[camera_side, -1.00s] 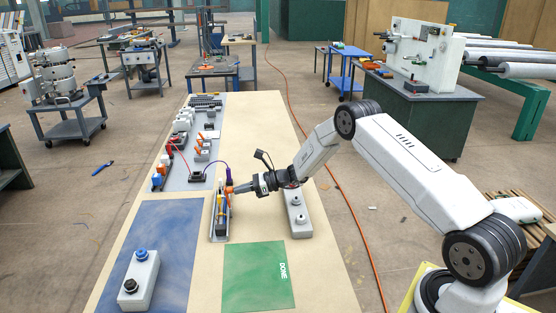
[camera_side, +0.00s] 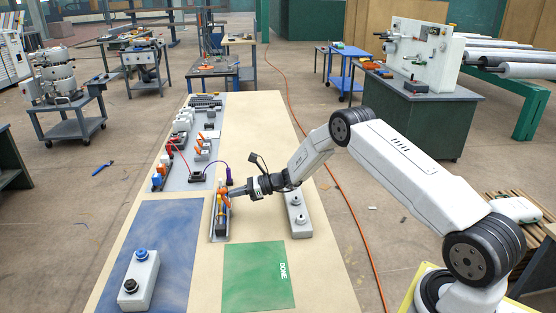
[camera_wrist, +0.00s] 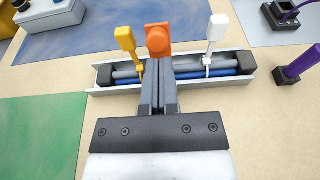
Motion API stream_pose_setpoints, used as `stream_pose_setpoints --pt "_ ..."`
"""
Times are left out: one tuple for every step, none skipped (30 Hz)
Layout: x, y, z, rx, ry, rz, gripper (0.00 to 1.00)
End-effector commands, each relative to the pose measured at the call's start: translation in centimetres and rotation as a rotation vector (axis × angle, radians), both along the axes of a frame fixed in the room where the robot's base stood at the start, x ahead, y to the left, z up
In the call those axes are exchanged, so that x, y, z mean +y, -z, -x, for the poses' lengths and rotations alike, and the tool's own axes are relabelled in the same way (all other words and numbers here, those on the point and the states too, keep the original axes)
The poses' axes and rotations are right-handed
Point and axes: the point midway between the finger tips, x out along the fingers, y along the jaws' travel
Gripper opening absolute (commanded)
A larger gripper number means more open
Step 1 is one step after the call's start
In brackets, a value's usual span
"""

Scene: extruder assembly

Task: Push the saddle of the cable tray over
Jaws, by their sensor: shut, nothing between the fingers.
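The cable tray (camera_wrist: 106,88) is a pale open channel across the middle of the wrist view, with a grey and a blue cable lying in it. It also shows in the side view (camera_side: 219,238). The orange saddle (camera_wrist: 158,38) is at the tray's middle, just beyond my fingertips; its lower part is hidden behind them. My gripper (camera_wrist: 158,62) is shut and empty, reaching over the tray's near wall against or very close to the saddle. In the side view my gripper (camera_side: 231,193) meets the orange saddle (camera_side: 224,195). Whether they touch is unclear.
A yellow tie (camera_wrist: 126,40) and a white tie (camera_wrist: 215,30) stand up from the cables on either side of the saddle. A purple-handled part (camera_wrist: 300,64) is at right. The green DONE mat (camera_side: 257,277) is clear. A grey block (camera_side: 298,212) lies beneath my arm.

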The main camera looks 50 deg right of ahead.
Motion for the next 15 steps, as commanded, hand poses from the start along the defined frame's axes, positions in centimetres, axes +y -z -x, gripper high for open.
stream_pose_setpoints --pt "0.09 0.09 -0.07 0.0 0.0 0.0 0.0" --pt "0.12 0.13 -0.11 0.0 0.0 0.0 0.0" --pt "0.16 0.19 -0.15 0.001 0.0 -0.001 0.0" --pt "0.2 0.22 -0.19 0.001 0.0 -0.001 0.0" --pt "0.24 0.26 -0.22 0.001 0.0 -0.001 0.0" --pt "0.29 0.31 -0.29 0.001 0.0 -0.001 0.0" --pt "0.32 0.34 -0.32 0.001 0.0 -0.001 0.0" --pt "0.36 0.38 -0.36 0.0 0.0 0.0 0.0" --pt "0.41 0.43 -0.41 0.0 0.0 0.0 0.0" --pt "0.45 0.45 -0.45 0.0 0.0 0.0 0.0" --pt "0.49 0.49 -0.49 0.0 0.0 0.0 0.0" --pt "0.55 0.53 -0.54 0.0 0.0 0.0 0.0" --pt "0.58 0.57 -0.57 0.0 0.0 0.0 0.0" --pt "0.63 0.6 -0.62 0.0 -0.001 0.0 0.0" --pt "0.69 0.63 -0.66 0.0 -0.001 0.0 0.0"
